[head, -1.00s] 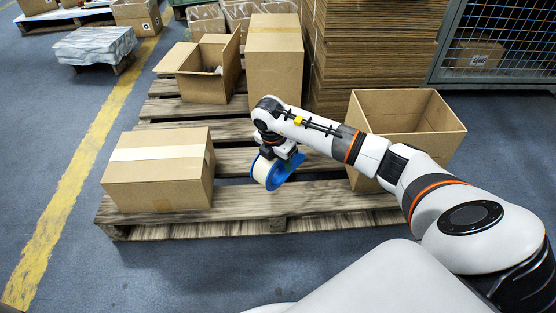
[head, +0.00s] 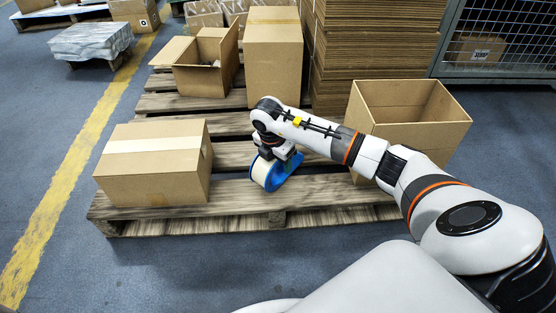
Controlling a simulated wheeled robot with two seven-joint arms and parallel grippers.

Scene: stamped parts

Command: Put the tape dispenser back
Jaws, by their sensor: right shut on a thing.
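The tape dispenser (head: 264,175), a blue body with a roll of pale tape, is at the front middle of the wooden pallet (head: 232,194). My right gripper (head: 272,156) points down from above and is shut on the dispenser. The fingers partly hide its top. The dispenser looks upright at the pallet's boards; I cannot tell whether it touches them. My left gripper is not in view.
A taped closed carton (head: 152,168) stands to the left on the pallet. An open empty carton (head: 395,120) stands to the right, partly behind my arm. A tall carton (head: 273,62) and an open-flapped carton (head: 205,75) stand behind. Bare boards lie between them.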

